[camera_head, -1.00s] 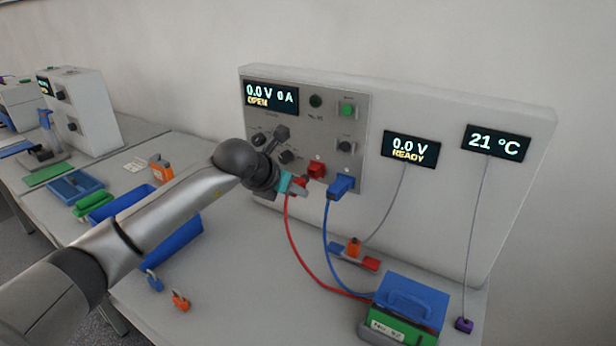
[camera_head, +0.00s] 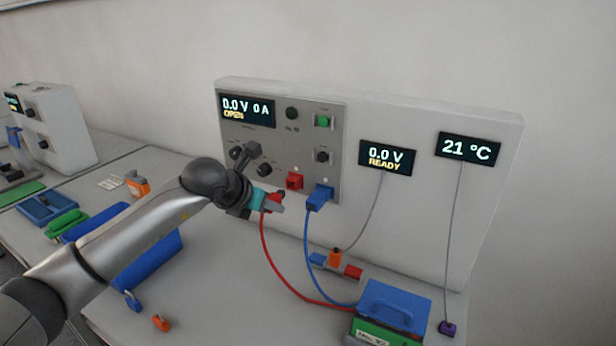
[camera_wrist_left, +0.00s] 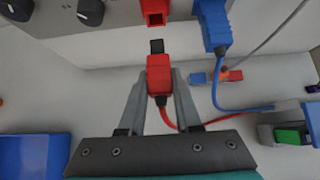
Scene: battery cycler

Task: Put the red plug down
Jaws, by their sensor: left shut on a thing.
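My left gripper (camera_head: 273,204) is shut on the red plug, in front of the cycler panel. In the left wrist view the red plug (camera_wrist_left: 159,76) sits between the two fingers of the gripper (camera_wrist_left: 160,95), its dark tip pointing away from my wrist. The plug is apart from the red socket (camera_wrist_left: 153,12), which also shows on the panel in the head view (camera_head: 295,181). The red cable (camera_head: 276,263) hangs from the plug and runs to the battery (camera_head: 385,331). My right gripper is in neither view.
A blue plug (camera_head: 319,198) sits in the panel, its cable running to the battery. A red, orange and blue piece (camera_head: 335,259) lies on the bench behind the battery. Bench between bin and battery is mostly clear.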

